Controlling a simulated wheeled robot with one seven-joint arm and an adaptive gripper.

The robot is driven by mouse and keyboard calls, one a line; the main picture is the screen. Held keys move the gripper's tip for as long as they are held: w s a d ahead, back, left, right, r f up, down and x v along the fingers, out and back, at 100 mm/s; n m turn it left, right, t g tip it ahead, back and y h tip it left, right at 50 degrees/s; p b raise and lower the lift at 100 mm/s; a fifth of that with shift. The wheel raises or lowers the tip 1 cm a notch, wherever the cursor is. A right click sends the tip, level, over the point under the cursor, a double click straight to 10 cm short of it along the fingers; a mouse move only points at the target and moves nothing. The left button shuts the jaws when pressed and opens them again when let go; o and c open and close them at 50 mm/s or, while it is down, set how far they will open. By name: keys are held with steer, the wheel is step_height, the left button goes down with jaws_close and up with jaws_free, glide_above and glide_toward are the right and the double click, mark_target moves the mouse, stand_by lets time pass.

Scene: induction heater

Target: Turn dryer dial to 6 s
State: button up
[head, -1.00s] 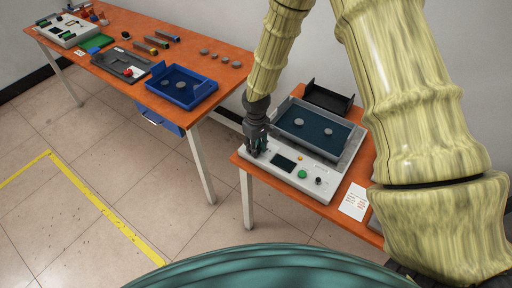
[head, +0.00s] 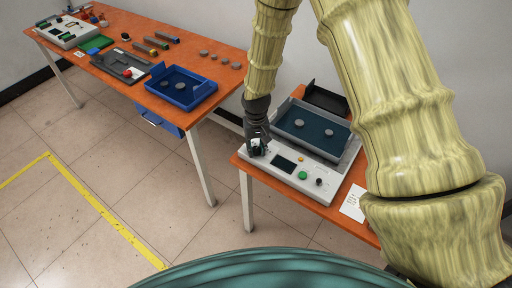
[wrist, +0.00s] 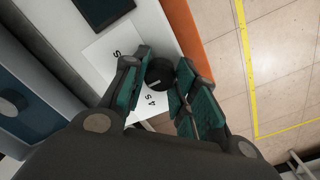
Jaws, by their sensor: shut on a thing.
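The dryer (head: 273,171) is a pale box with a sloped front panel on the right orange table. Its black round dial (wrist: 159,73) sits between my green fingers in the wrist view, with a short pale mark on its face. White label pieces beside it read "4 S" (wrist: 157,101) and, partly covered, "S" (wrist: 117,53); other digits are hidden by the fingers. My gripper (wrist: 164,72) is shut on the dial, one finger on each side. In the head view my gripper (head: 257,148) is at the panel's left end and hides the dial.
A dark blue tray (head: 291,129) with two grey discs is behind. A blue tray (head: 201,98) stands on the left table.

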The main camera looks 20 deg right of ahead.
mark_target(256, 148)
stand_by(0.3)
steer(key=o, duration=1.1)
steer(key=shift+c, duration=0.2)
steer(key=shift+r, duration=0.1)
step_height(256, 148, up, 12)
